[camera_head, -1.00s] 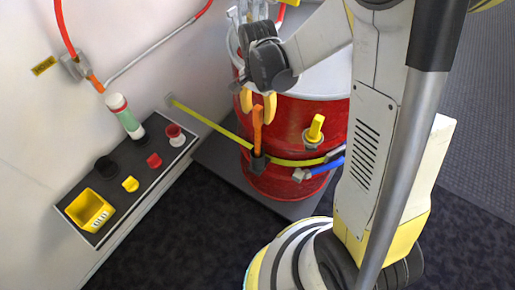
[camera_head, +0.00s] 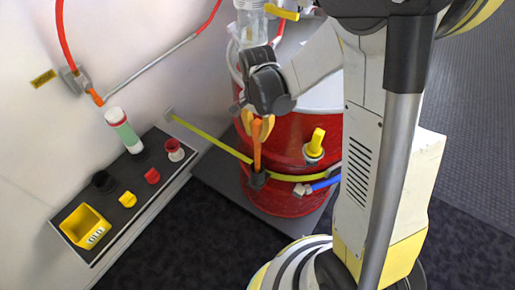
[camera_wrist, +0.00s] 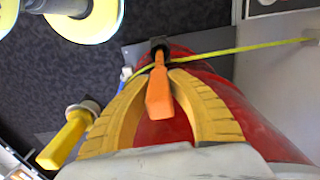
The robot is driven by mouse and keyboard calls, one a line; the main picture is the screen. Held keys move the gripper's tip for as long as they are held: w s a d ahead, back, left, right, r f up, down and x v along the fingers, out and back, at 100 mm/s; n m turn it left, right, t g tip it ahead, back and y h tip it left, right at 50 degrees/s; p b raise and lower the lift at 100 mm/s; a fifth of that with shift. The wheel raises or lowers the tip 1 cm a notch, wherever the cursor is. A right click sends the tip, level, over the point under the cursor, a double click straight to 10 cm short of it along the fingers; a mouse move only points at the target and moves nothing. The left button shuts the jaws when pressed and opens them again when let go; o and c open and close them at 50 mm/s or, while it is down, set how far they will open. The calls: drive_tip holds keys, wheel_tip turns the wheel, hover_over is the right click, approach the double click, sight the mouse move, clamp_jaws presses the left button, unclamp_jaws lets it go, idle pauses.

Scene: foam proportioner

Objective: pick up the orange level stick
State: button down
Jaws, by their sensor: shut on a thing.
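The orange level stick (camera_head: 257,155) stands upright at the front of the red drum (camera_head: 290,195), with its lower end in a small black holder (camera_head: 257,181). My gripper (camera_head: 258,132) has come down over the stick's upper part, with one yellow finger on each side. In the wrist view the stick (camera_wrist: 159,95) lies between the fingertips of my gripper (camera_wrist: 160,77), which is shut on it. The black holder (camera_wrist: 158,44) shows just beyond the fingertips. The stick's part inside the holder is hidden.
A yellow valve handle (camera_head: 316,140) and a blue hose fitting (camera_head: 325,183) are right of the stick. A yellow-green hose (camera_head: 215,137) runs to the wall. A black shelf (camera_head: 125,190) at left holds a yellow bin (camera_head: 85,226), caps and a green-white bottle (camera_head: 124,131).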

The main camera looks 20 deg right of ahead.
wheel_tip(320, 180, up, 18)
drive_tip(key=p, duration=0.6)
drive_tip(key=shift+p, duration=0.4)
drive_tip(key=shift+r, duration=0.1)
wheel_tip(320, 180, up, 12)
drive_tip(key=p, duration=0.9)
